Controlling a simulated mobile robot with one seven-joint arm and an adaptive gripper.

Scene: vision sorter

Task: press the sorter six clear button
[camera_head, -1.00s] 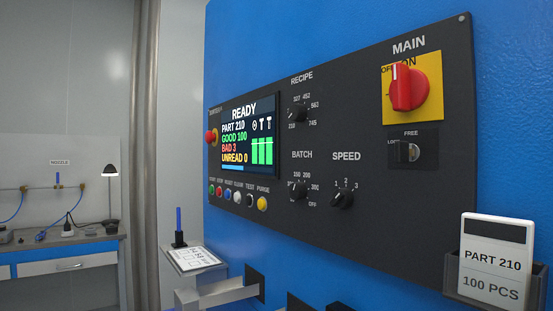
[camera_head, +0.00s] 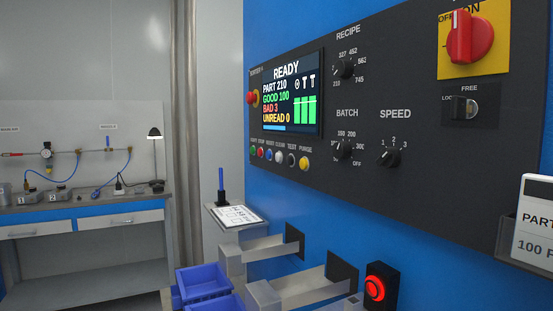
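The sorter's dark control panel (camera_head: 430,190) is on the blue machine wall. A row of small buttons sits under its screen (camera_head: 287,95). The clear button (camera_head: 280,157) is the white one, between the blue button (camera_head: 269,155) on its left and the black test button (camera_head: 291,159) on its right. The small label above it appears to read CLEAR. The screen reads READY, PART 210, GOOD 100, BAD 3, UNREAD 0. My gripper is not in view, and nothing covers the button row.
Below are two metal chutes (camera_head: 320,284), blue bins (camera_head: 203,281), a lit red button box (camera_head: 376,288) and a small stand with a sheet (camera_head: 236,215). A workbench (camera_head: 85,205) stands at the left.

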